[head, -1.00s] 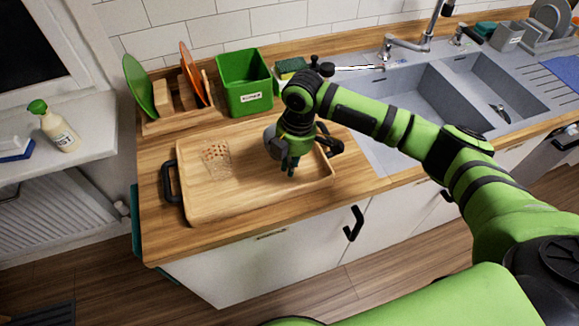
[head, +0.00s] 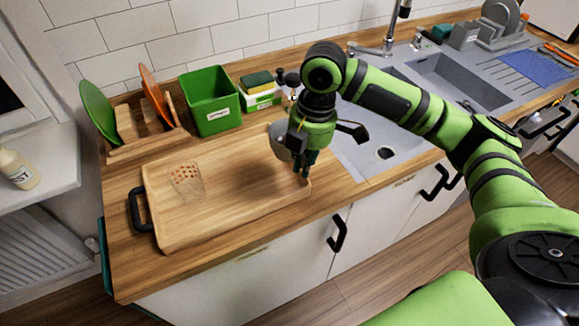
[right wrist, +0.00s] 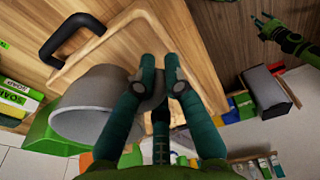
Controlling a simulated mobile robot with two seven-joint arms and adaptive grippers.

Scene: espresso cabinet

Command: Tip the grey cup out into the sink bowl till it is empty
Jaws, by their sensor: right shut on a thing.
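The grey cup (head: 281,141) is in my right gripper (head: 308,167), above the right end of the wooden tray. It also shows large in the right wrist view (right wrist: 88,112), beside the fingers of the right gripper (right wrist: 160,75), which are shut on it. Whether anything is in the cup is hidden. The grey sink bowl (head: 362,152) lies to the right of the cup, partly behind my right arm. What looks like my left gripper (right wrist: 275,32) shows small at the upper right of the right wrist view; its opening is unclear.
The wooden tray (head: 235,210) has black handles and holds a clear patterned glass (head: 187,181). Behind it stand a green bin (head: 211,105), a plate rack (head: 147,140) and a sponge box (head: 260,92). The tap (head: 375,50) rises behind the sink.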

